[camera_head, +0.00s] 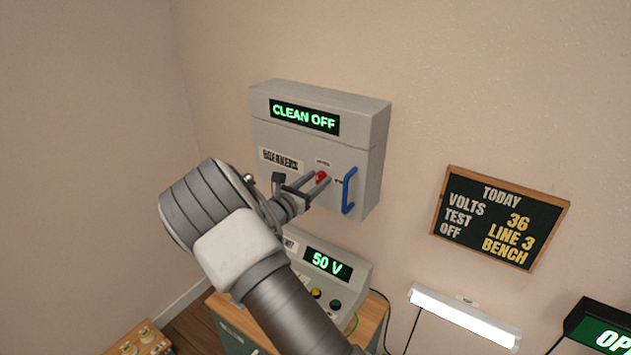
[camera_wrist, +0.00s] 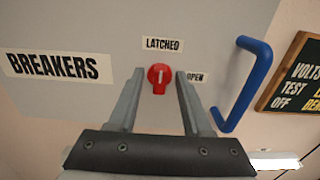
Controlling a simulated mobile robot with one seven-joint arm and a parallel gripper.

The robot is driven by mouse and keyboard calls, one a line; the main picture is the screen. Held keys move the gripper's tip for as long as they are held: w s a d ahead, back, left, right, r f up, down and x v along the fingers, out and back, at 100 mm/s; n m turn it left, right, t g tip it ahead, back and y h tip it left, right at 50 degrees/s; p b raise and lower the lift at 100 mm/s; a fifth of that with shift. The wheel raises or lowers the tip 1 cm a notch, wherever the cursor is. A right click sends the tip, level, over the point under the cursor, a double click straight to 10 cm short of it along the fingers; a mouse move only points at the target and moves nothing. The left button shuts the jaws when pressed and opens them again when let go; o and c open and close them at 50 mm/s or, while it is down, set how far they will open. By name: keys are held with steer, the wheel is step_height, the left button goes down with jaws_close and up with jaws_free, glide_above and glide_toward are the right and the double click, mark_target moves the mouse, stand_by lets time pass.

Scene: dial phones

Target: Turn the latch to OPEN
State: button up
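The latch (camera_wrist: 159,79) is a red knob with a white line on the front of a grey breaker box (camera_head: 262,135). Its white line stands upright, toward the LATCHED label (camera_wrist: 163,44) above it. The OPEN label (camera_wrist: 196,77) is to the knob's right. The knob also shows in the head view (camera_head: 321,176). My gripper (camera_wrist: 159,76) is open, with one finger on each side of the knob. In the wrist view a gap shows between the knob and each finger; I cannot tell how deep the fingertips reach.
A blue handle (camera_head: 349,190) sticks out right of the latch. Below the box is a console (camera_head: 355,273) reading 50 V on a bench. A chalkboard (camera_head: 500,218) and a lit white lamp (camera_head: 464,317) are to the right. Bare wall surrounds the box.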

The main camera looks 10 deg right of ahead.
jaws_close()
steer(key=shift+f+m+b, duration=0.15)
steer(key=shift+m+b, duration=0.15)
steer(key=shift+b, duration=0.15)
steer(key=m+b, duration=0.2)
steer(key=b, duration=0.1)
steer(key=shift+f+m, duration=0.2)
steer(key=shift+m, duration=0.1)
steer(key=m+b, duration=0.3)
steer(key=b, duration=0.2)
steer(key=m+b, duration=0.3)
steer(key=b, duration=0.1)
steer(key=shift+s+d+f+b, duration=0.1)
steer(key=shift+f+b, duration=0.1)
steer(key=shift+b, duration=0.15)
steer(key=m+b, duration=0.3)
steer(key=b, duration=0.1)
steer(key=m+b, duration=0.2)
steer(key=b, duration=0.2)
steer(key=m+b, duration=0.3)
steer(key=b, duration=0.2)
steer(key=shift+r+m, duration=0.25)
steer(key=shift+m, duration=0.05)
steer(key=shift+r, duration=0.1)
